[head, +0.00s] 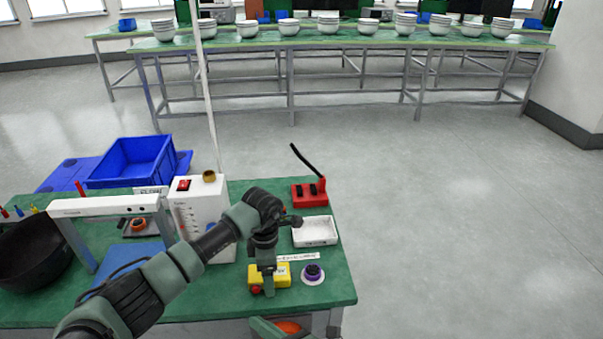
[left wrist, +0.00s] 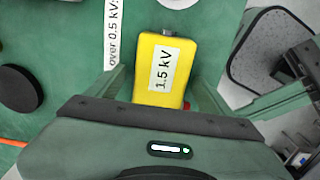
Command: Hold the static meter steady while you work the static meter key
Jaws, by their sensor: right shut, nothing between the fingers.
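The static meter (head: 283,273) is a yellow box on the green bench near its front edge. A red key (head: 256,289) shows low on its front. In the left wrist view the meter (left wrist: 173,50) bears a white panel reading 1.5 kV, and a bit of the red key (left wrist: 187,105) shows beside it. My left gripper (head: 268,283) reaches down over the meter, one finger on each side, shut on it. My right gripper (head: 268,325) shows partly at the bottom edge, just in front of the bench, shut and empty. Its tips are partly cut off.
A purple knob on a pale disc (head: 313,273), a white tray (head: 316,231) and a red block with a black lever (head: 309,193) stand to the right. A white box with a red switch (head: 201,212) stands behind my left arm. A blue crate (head: 131,163) is farther left.

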